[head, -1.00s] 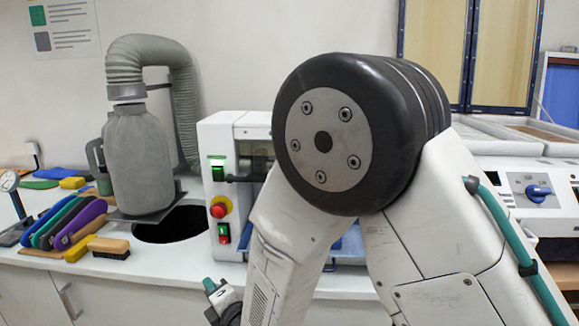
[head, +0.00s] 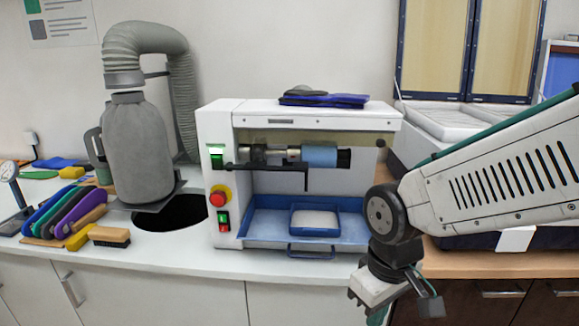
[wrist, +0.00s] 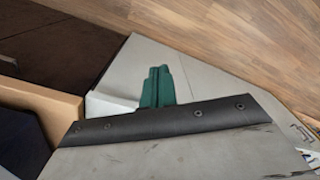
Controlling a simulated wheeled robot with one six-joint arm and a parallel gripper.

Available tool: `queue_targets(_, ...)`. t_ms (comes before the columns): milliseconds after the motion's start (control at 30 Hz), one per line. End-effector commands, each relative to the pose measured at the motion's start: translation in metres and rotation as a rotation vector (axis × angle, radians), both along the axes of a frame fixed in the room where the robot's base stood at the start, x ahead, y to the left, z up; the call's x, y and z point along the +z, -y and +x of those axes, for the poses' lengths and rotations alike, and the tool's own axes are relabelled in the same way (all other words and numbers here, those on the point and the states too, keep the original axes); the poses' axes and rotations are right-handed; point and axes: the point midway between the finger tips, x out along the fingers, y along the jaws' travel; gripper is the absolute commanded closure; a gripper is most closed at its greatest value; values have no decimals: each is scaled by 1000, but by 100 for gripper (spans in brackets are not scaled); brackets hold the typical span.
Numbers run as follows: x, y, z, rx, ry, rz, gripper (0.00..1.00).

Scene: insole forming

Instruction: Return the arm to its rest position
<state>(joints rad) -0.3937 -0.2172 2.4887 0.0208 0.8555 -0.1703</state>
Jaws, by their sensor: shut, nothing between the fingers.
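My arm reaches in from the right in the head view, with its wrist bent downward. My gripper (head: 380,314) hangs low in front of the counter's front edge, partly cut off by the bottom of the picture. In the wrist view the teal fingers of my gripper (wrist: 157,86) are together, with nothing between them. The fingers touch nothing that I can make out.
A white machine (head: 310,120) with a blue tray (head: 265,228) stands on the counter behind my gripper. A grey bottle-shaped collector (head: 138,150), coloured insoles (head: 75,217) and a brush (head: 109,236) are at left. Wood floor (wrist: 240,40) shows free in the wrist view.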

Motion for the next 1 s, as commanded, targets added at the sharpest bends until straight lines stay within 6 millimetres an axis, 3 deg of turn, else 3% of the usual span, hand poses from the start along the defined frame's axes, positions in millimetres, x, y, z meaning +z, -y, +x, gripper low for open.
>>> queue_targets(100,35,44,-38,-207,-56,-28,100)
queue_targets(300,76,91,-86,-420,-42,-32,100)
queue_targets(600,102,121,-98,-551,103,12,100)
queue_targets(1000,101,122,-97,-554,100,11,100)
